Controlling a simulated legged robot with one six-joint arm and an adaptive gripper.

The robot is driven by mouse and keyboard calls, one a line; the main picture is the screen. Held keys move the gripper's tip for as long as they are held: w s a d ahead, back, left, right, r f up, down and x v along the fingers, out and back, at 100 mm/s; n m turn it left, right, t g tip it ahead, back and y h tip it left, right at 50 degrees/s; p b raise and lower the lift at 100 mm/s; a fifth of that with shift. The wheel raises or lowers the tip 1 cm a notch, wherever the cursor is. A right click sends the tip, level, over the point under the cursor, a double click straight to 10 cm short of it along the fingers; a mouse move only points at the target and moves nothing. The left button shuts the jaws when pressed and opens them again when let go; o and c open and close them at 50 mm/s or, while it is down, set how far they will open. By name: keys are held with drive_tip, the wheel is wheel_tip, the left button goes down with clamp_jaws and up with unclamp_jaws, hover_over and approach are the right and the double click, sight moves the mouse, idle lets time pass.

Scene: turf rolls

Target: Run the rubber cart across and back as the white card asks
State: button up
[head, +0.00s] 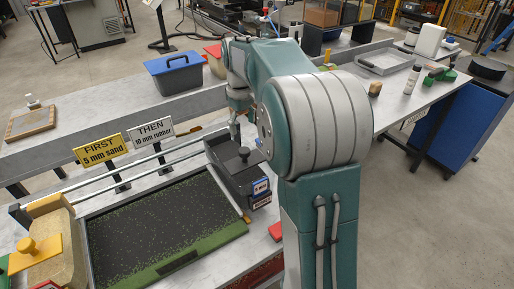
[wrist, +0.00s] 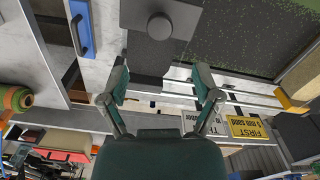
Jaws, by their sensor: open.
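The dark grey rubber cart (head: 243,170), with a black knob on its lid and a blue label on its front, stands at the right end of the rails. In the wrist view the cart (wrist: 185,15) and its round knob (wrist: 160,26) lie just beyond my fingertips. My gripper (head: 235,131) is open and empty behind the knob; both fingers also show apart in the wrist view (wrist: 161,78). The white card (head: 152,134) reads "THEN 10 mm rubber". The yellow card (head: 100,152) reads "FIRST 5 mm sand". The turf (head: 160,225) is covered in dark granules with green specks.
A tan sand cart (head: 40,236) with a yellow handle stands at the left end. Metal rails (head: 140,163) run between the carts behind the turf. A blue-lidded bin (head: 174,75) stands on the back bench. My arm hides part of the right side.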

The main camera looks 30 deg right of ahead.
hover_over(242, 151)
drive_tip(key=f, duration=0.4)
drive_tip(key=shift+a+f, duration=0.15)
drive_tip(key=shift+a, duration=0.2)
drive_tip(key=d+f, duration=0.1)
drive_tip(key=f, duration=0.2)
drive_tip(key=d+f, duration=0.1)
drive_tip(key=f, duration=0.1)
drive_tip(key=shift+w+d+f, duration=0.1)
drive_tip(key=shift+d+f, duration=0.1)
drive_tip(key=shift+d, duration=0.15)
drive_tip(key=shift+a+f, duration=0.1)
drive_tip(key=shift+f, duration=0.2)
drive_tip(key=shift+a, duration=0.85)
drive_tip(key=shift+d+f, duration=0.1)
drive_tip(key=shift+d, duration=0.05)
drive_tip(key=c, duration=0.6)
drive_tip(key=shift+d, duration=0.35)
clamp_jaws()
